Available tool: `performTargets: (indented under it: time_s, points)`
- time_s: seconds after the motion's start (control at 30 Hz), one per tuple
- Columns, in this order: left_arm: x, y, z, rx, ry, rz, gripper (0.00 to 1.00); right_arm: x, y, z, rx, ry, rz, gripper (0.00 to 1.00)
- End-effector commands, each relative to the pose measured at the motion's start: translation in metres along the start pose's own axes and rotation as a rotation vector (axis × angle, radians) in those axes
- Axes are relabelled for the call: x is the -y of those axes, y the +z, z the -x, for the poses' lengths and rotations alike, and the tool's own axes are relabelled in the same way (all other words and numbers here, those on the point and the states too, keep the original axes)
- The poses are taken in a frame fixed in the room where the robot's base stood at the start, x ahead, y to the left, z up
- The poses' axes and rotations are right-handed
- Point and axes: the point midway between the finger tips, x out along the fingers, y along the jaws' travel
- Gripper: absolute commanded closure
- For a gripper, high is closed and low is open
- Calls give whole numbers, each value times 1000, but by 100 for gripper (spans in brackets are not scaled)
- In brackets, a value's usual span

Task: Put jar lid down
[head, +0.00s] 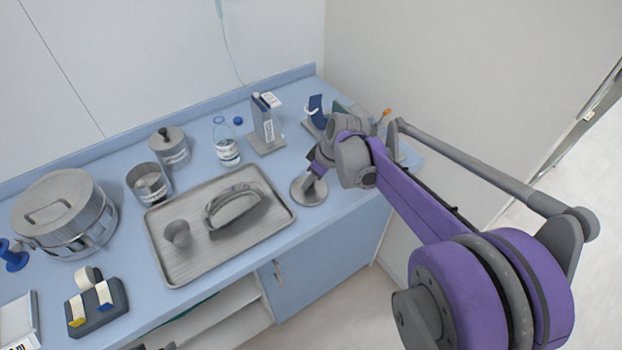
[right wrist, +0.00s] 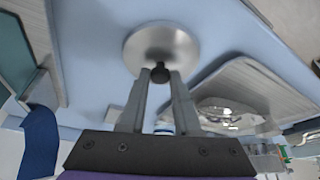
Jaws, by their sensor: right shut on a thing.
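The jar lid (head: 309,192) is a round, flat metal disc with a dark knob. It is level at the counter's front part, right of the tray; I cannot tell whether it touches the counter. My right gripper (head: 316,172) is above it, shut on its knob. In the right wrist view the lid (right wrist: 161,46) lies past the fingertips, and the right gripper (right wrist: 159,76) has the knob between its fingers. An open metal jar (head: 150,185) stands at the back left of the tray. My left gripper is not in view.
A metal tray (head: 163,257) with a small cup (head: 177,233) and a kidney-shaped dish (head: 235,208) is left of the lid. A lidded jar (head: 170,148), a bottle (head: 226,143) and a dispenser stand (head: 267,125) are behind. A large pot (head: 64,210) stands far left.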

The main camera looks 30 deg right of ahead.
Motion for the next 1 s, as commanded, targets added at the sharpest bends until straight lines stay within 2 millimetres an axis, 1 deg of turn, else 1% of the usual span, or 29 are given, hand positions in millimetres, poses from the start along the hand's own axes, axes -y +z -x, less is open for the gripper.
performTargets:
  time_s: [0.23, 0.27, 0.4, 0.67, 0.77, 0.87, 1.0]
  points:
    - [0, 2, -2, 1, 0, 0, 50, 0, 1, -3, 0, 0, 0, 100]
    - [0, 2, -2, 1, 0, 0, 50, 0, 1, -3, 0, 0, 0, 66]
    - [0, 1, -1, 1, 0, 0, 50, 0, 1, -2, 0, 0, 0, 40]
    - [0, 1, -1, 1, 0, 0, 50, 0, 1, -2, 0, 0, 0, 39]
    - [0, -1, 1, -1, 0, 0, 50, 0, -1, 2, 0, 0, 0, 39]
    - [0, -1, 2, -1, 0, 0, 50, 0, 0, 13, 0, 1, -1, 39]
    - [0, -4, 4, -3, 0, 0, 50, 0, 0, 41, 1, 1, -2, 39]
